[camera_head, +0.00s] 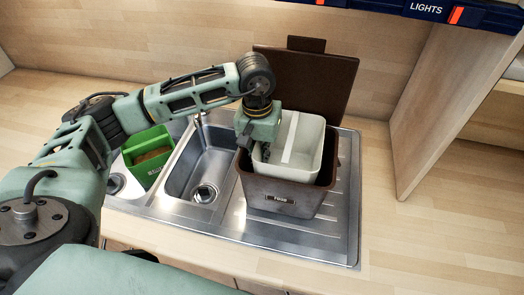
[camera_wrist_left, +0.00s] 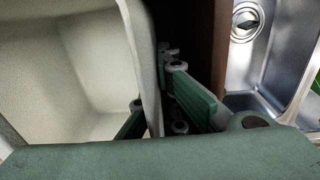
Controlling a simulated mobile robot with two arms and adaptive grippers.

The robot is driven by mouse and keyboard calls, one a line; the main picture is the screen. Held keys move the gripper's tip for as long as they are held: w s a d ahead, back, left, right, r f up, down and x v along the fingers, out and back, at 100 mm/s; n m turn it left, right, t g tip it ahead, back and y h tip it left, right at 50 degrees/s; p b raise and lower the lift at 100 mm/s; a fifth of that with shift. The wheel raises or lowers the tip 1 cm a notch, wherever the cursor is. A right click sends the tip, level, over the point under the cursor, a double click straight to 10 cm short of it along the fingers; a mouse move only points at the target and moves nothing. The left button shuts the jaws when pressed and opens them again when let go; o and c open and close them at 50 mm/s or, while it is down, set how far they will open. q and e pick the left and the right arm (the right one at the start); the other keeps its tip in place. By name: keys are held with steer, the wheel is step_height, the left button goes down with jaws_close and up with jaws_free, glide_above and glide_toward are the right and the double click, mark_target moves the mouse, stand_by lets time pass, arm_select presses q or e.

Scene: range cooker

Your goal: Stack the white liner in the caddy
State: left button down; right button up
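The white liner (camera_head: 308,150) is an open pale bin. It sits partly inside the dark brown caddy (camera_head: 285,200), its rim standing above the caddy's rim. The caddy stands on the drainer, its brown lid (camera_head: 318,80) raised at the back. My left gripper (camera_head: 253,150) is at the liner's left wall. The liner's base is hidden.
A steel sink basin (camera_head: 205,165) lies left of the caddy. A green box (camera_head: 148,155) with brown contents stands further left. The ribbed drainer (camera_head: 345,215) is clear on the right. A wooden upright panel (camera_head: 435,110) rises further right.

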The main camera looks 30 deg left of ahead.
mark_target(261, 144)
arm_select(q)
steer(key=c, duration=2)
jaws_free()
step_height(261, 144, up, 6)
steer(key=b, duration=0.2)
steer(key=shift+a+r+b, duration=0.15)
steer(key=shift+r+b, duration=0.05)
steer(key=shift+b, duration=0.15)
steer(key=shift+r, duration=0.5)
steer(key=shift+r, duration=0.1)
